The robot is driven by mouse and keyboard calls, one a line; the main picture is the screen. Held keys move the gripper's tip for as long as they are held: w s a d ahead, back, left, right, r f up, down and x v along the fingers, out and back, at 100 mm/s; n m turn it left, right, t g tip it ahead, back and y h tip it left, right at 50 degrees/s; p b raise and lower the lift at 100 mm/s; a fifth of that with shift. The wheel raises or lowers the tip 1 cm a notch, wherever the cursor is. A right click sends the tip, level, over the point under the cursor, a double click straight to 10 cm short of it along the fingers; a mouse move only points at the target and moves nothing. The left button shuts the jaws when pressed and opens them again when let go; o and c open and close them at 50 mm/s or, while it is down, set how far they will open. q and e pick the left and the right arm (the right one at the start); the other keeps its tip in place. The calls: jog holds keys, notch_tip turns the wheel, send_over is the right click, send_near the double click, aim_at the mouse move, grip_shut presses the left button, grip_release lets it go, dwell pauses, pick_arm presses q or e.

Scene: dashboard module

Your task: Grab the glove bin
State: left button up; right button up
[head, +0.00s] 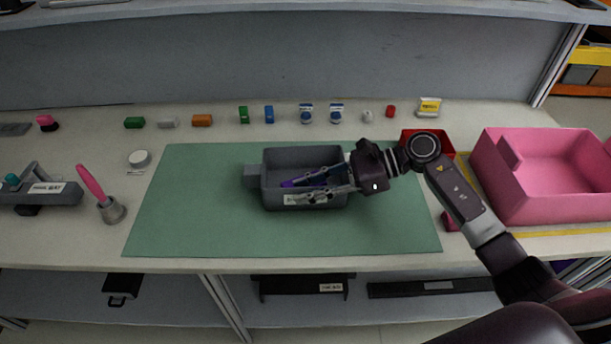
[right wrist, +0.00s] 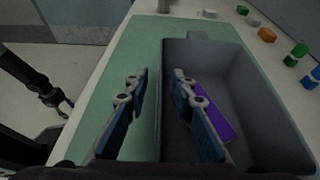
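The grey glove bin (head: 270,189) sits on the green mat in the middle of the bench, with a label on its front and a tab handle at its left end. A purple item (right wrist: 209,115) lies inside it. My right gripper (head: 307,189) comes in from the right over the bin's front wall. In the right wrist view, my right gripper (right wrist: 158,78) is open, with one finger outside the wall over the mat and the other on the bin's inner side. Contact with the wall is not clear. My left gripper (right wrist: 58,103) is small and dim in the right wrist view.
A pink bin (head: 493,180) and a red bin (head: 447,145) stand to the right. Small coloured blocks (head: 202,120) and bottles line the back. A grey tool tray (head: 45,192) and a pink-handled brush (head: 92,183) stand left. The mat (head: 190,220) is clear around the bin.

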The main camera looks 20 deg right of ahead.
grip_shut()
jog(key=shift+r, duration=0.1)
